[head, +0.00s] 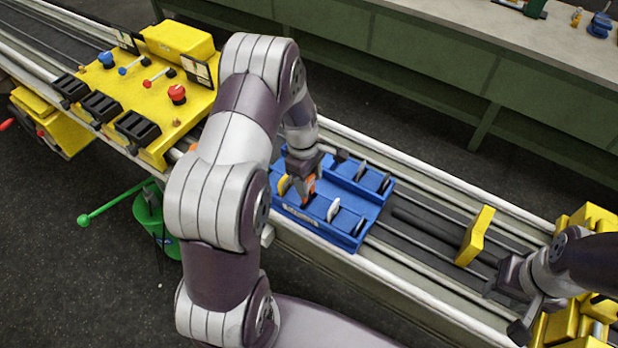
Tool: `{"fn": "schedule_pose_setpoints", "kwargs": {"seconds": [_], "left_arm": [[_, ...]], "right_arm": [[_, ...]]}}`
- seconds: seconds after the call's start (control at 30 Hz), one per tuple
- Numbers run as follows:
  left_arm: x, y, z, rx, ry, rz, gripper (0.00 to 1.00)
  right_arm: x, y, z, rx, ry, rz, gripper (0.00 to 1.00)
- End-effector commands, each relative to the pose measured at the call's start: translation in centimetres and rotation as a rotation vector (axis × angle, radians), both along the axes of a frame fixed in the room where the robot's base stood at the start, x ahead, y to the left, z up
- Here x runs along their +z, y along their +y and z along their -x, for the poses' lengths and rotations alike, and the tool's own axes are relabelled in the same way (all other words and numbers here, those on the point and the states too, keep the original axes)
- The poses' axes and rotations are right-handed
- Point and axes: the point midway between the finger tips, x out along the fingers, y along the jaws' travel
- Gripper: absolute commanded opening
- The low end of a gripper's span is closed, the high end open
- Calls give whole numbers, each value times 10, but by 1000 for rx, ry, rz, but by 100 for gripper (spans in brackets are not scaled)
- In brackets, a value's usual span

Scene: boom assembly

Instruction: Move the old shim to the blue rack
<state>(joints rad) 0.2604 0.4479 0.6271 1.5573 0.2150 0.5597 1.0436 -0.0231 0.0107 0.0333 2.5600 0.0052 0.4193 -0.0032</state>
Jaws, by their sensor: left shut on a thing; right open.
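The blue rack (352,228) sits on the conveyor in the middle, with several thin upright pieces standing in its slots, some pale and some dark. My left gripper (303,192) is over the left part of the rack, pointing down, and is shut on a small piece, which I take to be the old shim; the fingers hide most of it. An orange part shows at the fingertips. I cannot tell whether the held piece is in a slot or above it. My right gripper (507,308) is open at the lower right, beside yellow blocks.
A yellow control panel (150,105) with black bins, levers and red and blue knobs stands at the left. A yellow plate (475,236) stands upright on the conveyor right of the rack. A green bucket (152,215) with a handle is in front. A green workbench (430,45) runs behind.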

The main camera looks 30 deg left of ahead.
Motion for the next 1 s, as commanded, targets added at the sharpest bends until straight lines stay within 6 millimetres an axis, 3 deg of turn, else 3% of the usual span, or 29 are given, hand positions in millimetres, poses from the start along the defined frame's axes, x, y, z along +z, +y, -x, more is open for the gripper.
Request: {"fn": "schedule_pose_setpoints", "kwargs": {"seconds": [0.57,1.0], "left_arm": [[0,-1,0,0,0,0,30],[-19,-1,0,0,0,0,30]], "right_arm": [[3,0,0,0,0,0,43],[-9,0,0,0,0,0,43]]}}
